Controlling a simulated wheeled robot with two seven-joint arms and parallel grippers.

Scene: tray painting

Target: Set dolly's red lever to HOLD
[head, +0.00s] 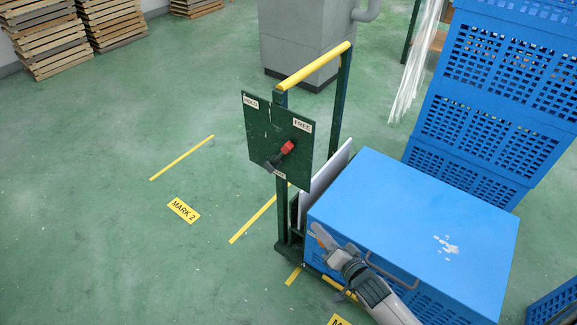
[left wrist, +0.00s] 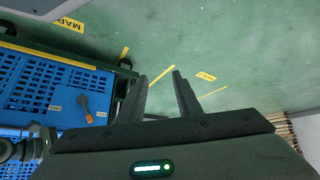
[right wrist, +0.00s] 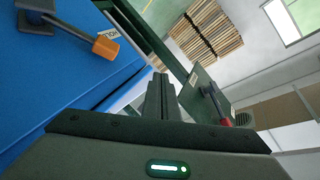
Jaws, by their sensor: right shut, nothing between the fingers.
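The dolly's green panel (head: 262,135) stands under a yellow handle bar, with a HOLD label (head: 250,102) at upper left and a FREE label (head: 302,125) at upper right. The red lever (head: 287,148) tilts up and right, towards FREE. Its red knob (right wrist: 226,122) shows right of my fingers in the right wrist view. My right gripper (head: 322,238) is shut and empty, below and right of the panel in the head view, apart from the lever. My left gripper (left wrist: 160,76) is open and empty in its wrist view, outside the head view.
A blue crate (head: 420,205) fills the dolly beside the panel. An orange-tipped lever (right wrist: 104,47) shows near it; it also shows in the left wrist view (left wrist: 84,103). Blue crates (head: 490,120) stack behind. Open green floor (head: 130,240) lies left, with a MARK 2 sign (head: 184,210).

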